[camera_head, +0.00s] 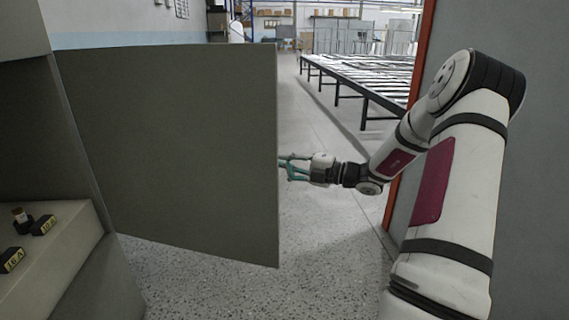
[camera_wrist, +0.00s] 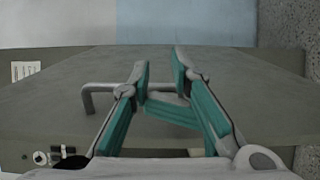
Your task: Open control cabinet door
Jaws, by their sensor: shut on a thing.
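The control cabinet door (camera_head: 180,150) is a large flat grey panel, swung out from the cabinet (camera_head: 70,255) on the left side of the head view. Its free edge stands near the middle. My gripper (camera_head: 286,168) is at this free edge, reaching around to the far side of the door, and its teal fingers are partly hidden there. In the wrist view, my gripper (camera_wrist: 160,72) has its fingers on either side of a grey bar handle (camera_wrist: 100,88) on the door face (camera_wrist: 60,115). It is shut on the handle. The handle is hidden in the head view.
Black parts marked 10A (camera_head: 43,225) and 16A (camera_head: 11,260) sit on a ledge at the lower left. A grey panel with an orange edge (camera_head: 408,120) stands close on the right. A long roller table (camera_head: 365,80) is behind. Speckled floor is clear between.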

